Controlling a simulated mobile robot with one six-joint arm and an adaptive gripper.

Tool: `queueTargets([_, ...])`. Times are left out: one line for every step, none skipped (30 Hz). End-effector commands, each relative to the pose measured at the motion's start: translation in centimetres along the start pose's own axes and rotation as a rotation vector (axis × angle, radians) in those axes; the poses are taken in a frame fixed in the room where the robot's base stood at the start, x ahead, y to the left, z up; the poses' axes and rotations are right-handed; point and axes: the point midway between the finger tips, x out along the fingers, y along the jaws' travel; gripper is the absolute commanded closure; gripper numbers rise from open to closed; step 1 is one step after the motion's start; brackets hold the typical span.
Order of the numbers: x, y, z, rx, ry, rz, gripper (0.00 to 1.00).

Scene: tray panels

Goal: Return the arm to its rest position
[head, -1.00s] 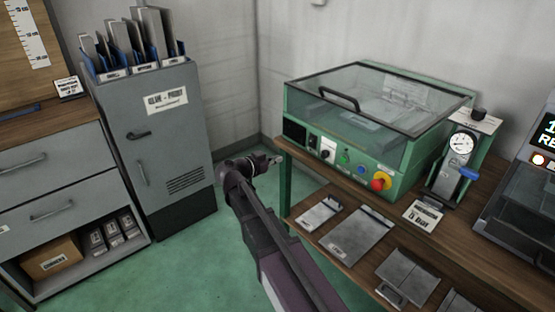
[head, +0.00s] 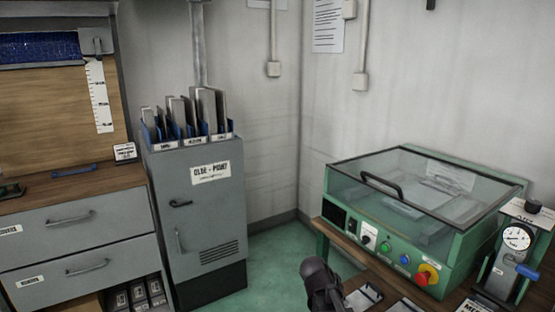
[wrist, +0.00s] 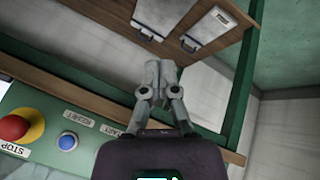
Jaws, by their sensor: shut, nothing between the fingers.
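My gripper (wrist: 160,78) shows in the wrist view with its grey fingers together and nothing between them. It is in front of the green machine's frame and the wooden bench, which appear upside down there. In the head view, only a dark part of my arm (head: 322,284) shows at the bottom edge, in front of the bench and left of the green machine (head: 449,253). The gripper's fingers cannot be made out in the head view.
The machine's red stop button (wrist: 15,125) and blue button (wrist: 67,141) show in the wrist view. A grey cabinet (head: 195,225) with upright panels on top stands left. Grey drawers (head: 75,235) stand further left. Green floor is open between cabinet and bench.

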Motion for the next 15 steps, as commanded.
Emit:
queueTargets([0.4,0.8,1.5,-0.044,-0.050,-0.037,1.00])
queueTargets([0.5,0.9,2.1,-0.076,-0.078,-0.062,1.00])
queueTargets([0.7,1.1,3.0,-0.115,-0.113,-0.099,1.00])
queueTargets([0.8,1.2,3.7,-0.145,-0.137,-0.126,1.00])
queueTargets([0.8,1.3,4.3,-0.172,-0.158,-0.152,1.00])
queueTargets([0.8,1.4,5.0,-0.205,-0.182,-0.186,1.00])
queueTargets([0.8,1.4,5.4,-0.227,-0.197,-0.209,1.00])
queueTargets([0.8,1.5,5.8,-0.248,-0.210,-0.232,1.00])
queueTargets([0.8,1.5,6.3,-0.274,-0.226,-0.261,1.00])
queueTargets([0.7,1.5,6.7,-0.291,-0.236,-0.281,1.00])
queueTargets([0.7,1.6,7.0,-0.308,-0.246,-0.301,1.00])
queueTargets([0.6,1.6,7.5,-0.329,-0.257,-0.325,1.00])
queueTargets([0.6,1.7,7.8,-0.344,-0.264,-0.343,1.00])
queueTargets([0.5,1.7,8.0,-0.357,-0.271,-0.361,1.00])
queueTargets([0.4,1.7,8.4,-0.375,-0.279,-0.384,1.00])
